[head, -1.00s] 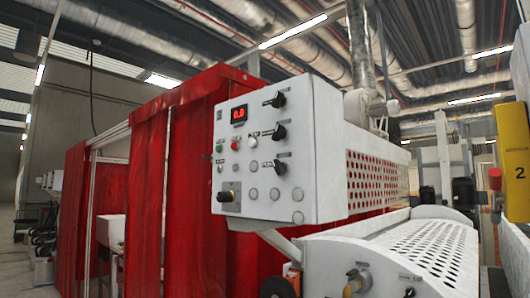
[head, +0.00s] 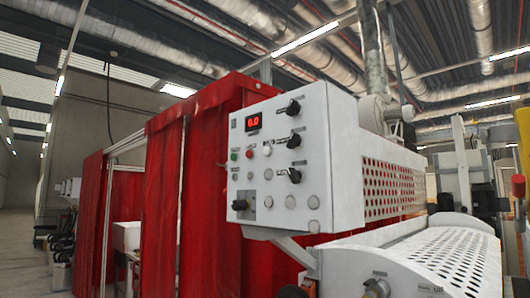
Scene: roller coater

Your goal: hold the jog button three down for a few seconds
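A white control panel (head: 278,130) on the machine faces me in the middle of the view. Several pale round buttons sit below, including three along the bottom (head: 290,202), beside a black knob (head: 240,204). The labels are too small to read, so I cannot tell which is jog button three. Neither gripper is in view.
Red curtains (head: 205,180) hang behind and left of the panel. A white perforated cover (head: 445,255) of the machine juts out at the lower right, below the panel. A yellow post (head: 523,140) stands at the right edge. Open floor (head: 22,240) shows at the far left.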

